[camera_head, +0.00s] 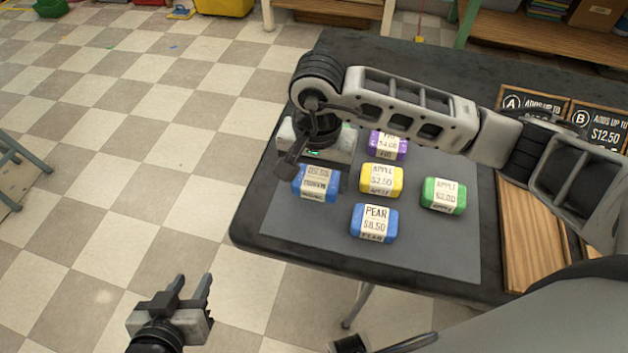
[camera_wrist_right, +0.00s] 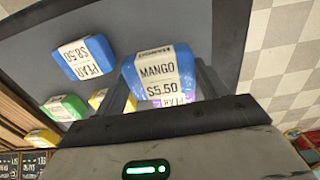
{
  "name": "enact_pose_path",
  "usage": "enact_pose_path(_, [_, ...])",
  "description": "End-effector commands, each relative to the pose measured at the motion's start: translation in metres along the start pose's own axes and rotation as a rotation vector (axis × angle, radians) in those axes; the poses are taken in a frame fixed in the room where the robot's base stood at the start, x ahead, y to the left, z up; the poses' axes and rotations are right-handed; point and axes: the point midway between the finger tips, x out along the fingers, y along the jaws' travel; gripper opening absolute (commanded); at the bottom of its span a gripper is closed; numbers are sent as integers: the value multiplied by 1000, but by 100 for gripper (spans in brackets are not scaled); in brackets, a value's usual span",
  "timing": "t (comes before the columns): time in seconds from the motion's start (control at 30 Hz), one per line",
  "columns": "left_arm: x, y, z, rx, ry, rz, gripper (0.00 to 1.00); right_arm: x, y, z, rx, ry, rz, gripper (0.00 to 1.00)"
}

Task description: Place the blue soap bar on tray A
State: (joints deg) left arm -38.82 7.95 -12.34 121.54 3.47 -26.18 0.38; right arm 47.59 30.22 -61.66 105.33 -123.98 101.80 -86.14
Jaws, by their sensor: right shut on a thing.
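A blue soap bar marked MANGO $5.50 (camera_wrist_right: 158,72) is between the fingers of my right gripper (camera_wrist_right: 168,88), which is shut on it. In the head view this blue bar (camera_head: 318,186) is at the left of the grey mat, partly covered by my right gripper (camera_head: 298,165). I cannot tell whether it touches the mat. A second blue bar, marked PEAR $8.50 (camera_head: 374,222), lies on the mat; it also shows in the right wrist view (camera_wrist_right: 85,58). Wooden tray A (camera_head: 525,240) is at the right, partly behind my right arm. My left gripper (camera_head: 190,288) is open and empty.
Yellow (camera_head: 381,180), green (camera_head: 443,195) and purple (camera_head: 386,147) soap bars lie on the grey mat (camera_head: 420,250). Sign A (camera_head: 530,103) and sign B (camera_head: 600,125) stand behind the trays. The dark table (camera_head: 262,215) has its edge left of the mat.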

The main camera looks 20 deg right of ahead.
Motion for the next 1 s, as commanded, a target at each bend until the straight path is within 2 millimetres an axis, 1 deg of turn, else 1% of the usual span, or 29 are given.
enact_pose_path(0.17, [0, 0, 1, 2, -3, 0, 36, 12, -8, -6, 1, -1, -1, 47])
enact_pose_path(0.3, [-3, 0, -2, 7, -6, -2, 36, 32, -7, -6, 0, -4, 2, 47])
enact_pose_path(0.4, [-3, -1, -2, 10, -9, -3, 36, 41, -7, -6, -1, -2, 1, 47])
enact_pose_path(0.67, [-2, -1, 0, 13, -12, -3, 36, 42, -7, -7, -1, 2, -1, 47])
enact_pose_path(0.8, [1, -1, 5, 9, -10, -1, 36, 48, -7, -7, -1, 1, -1, 47])
enact_pose_path(0.83, [0, -1, 2, 8, -9, -1, 36, 46, -7, -7, -1, 1, -1, 80])
enact_pose_path(0.87, [0, -1, 2, 9, -9, 0, 36, 45, -7, -7, -1, 1, 0, 89])
enact_pose_path(0.9, [0, -1, 1, 9, -8, 0, 36, 45, -7, -7, -1, 1, 0, 94])
enact_pose_path(1.0, [-1, 0, 0, 9, -4, 0, 36, 45, -7, -7, -1, 1, 0, 94])
